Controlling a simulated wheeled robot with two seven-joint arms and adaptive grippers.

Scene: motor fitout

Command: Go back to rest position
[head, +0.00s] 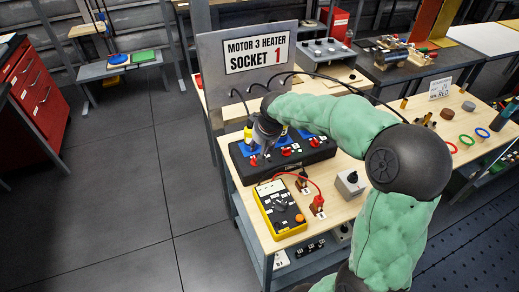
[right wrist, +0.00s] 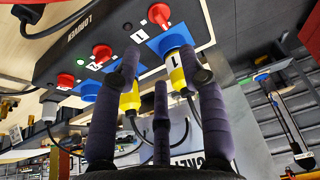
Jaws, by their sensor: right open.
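My right arm comes in from the right in the head view. Its gripper (head: 262,145) is over the black socket box (head: 313,157), partly hidden by my wrist. In the right wrist view the purple-grey fingers (right wrist: 160,75) are spread, with nothing held between them. A yellow plug marked 1 (right wrist: 177,75) sits in a blue socket just beyond the fingers. A second yellow plug (right wrist: 130,102) shows behind one finger. I cannot tell whether any finger touches a plug. My left gripper is not in view.
A "Motor 3 Heater Socket 1" sign panel (head: 258,62) stands behind the box. A yellow meter (head: 280,208) with red leads and a small grey switch box (head: 350,182) lie in front on the wooden bench. Coloured rings (head: 466,139) lie on the right bench. The floor at left is clear.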

